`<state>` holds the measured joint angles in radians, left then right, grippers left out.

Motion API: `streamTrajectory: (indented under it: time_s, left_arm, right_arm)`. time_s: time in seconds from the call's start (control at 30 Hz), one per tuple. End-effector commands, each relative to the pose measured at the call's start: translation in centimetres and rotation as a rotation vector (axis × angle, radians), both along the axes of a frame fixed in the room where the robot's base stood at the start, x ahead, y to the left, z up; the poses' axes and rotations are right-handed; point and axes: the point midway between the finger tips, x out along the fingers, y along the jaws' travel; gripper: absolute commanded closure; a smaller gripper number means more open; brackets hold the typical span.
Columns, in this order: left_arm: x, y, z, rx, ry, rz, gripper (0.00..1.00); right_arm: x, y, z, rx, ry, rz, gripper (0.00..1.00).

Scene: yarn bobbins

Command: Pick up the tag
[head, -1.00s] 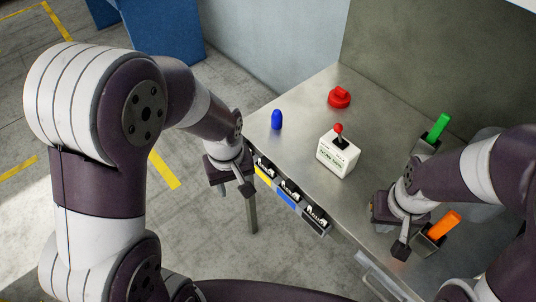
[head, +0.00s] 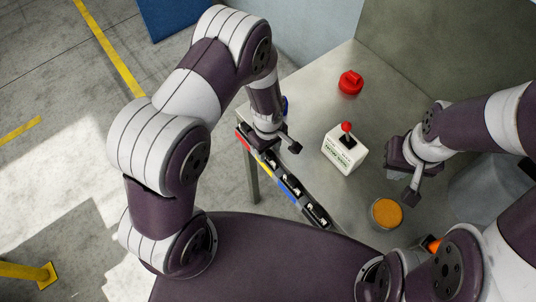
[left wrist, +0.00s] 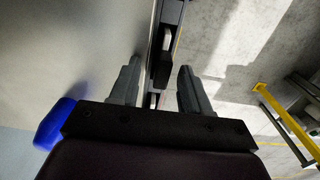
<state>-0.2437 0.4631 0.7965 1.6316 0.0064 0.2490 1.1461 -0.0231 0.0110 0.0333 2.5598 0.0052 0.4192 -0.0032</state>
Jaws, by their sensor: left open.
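I cannot make out which thing is the tag. A row of black holders (head: 290,186) with coloured fronts and small white pieces runs along the table's front edge. My left gripper (head: 268,152) is over the left part of this row, near the red and yellow fronts. In the left wrist view my left gripper (left wrist: 157,72) is open, with a dark holder (left wrist: 166,50) on the table edge between and beyond its fingertips. Nothing is seen gripped. My right gripper (head: 408,178) is above the table on the right; its fingers are too hidden to judge.
A white box (head: 345,152) with a red-knobbed lever stands mid-table, and a red knob (head: 350,82) is behind it. A blue piece (left wrist: 54,122) is close to my left gripper. An orange-topped round container (head: 386,213) and an orange piece (head: 432,243) are at the right.

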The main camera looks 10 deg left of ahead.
Motion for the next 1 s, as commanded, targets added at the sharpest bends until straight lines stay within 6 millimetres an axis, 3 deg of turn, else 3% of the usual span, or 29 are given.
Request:
streamTrajectory:
  time_s: [0.13,0.27,0.3,0.67,0.77,0.9,1.0]
  left_arm:
    - [0.0,0.0,0.0,0.0,0.0,0.0,0.53]
    - [0.0,0.0,0.0,0.0,0.0,-0.001,0.95]
    - [0.0,0.0,0.0,0.0,0.0,-0.001,1.0]
    - [0.0,0.0,0.3,0.0,0.0,-0.001,1.0]
    - [0.1,0.0,1.3,0.0,-0.002,-0.001,1.0]
    - [0.2,0.0,4.1,0.001,-0.006,-0.001,1.0]
    - [-1.0,-2.3,5.2,0.001,-0.002,-0.007,1.0]
  right_arm:
    - [0.0,0.0,-0.1,0.0,0.0,0.0,1.0]
    - [0.0,0.0,-0.1,0.0,0.0,0.0,1.0]
    - [0.0,0.0,-0.1,0.0,0.0,0.0,1.0]
    - [0.0,0.0,-0.2,0.0,0.0,0.0,1.0]
    - [0.0,0.0,-0.7,0.0,0.0,0.0,1.0]
    - [0.0,0.0,-1.7,0.0,0.0,0.0,1.0]
    - [0.0,0.0,-2.3,0.0,0.0,0.0,1.0]
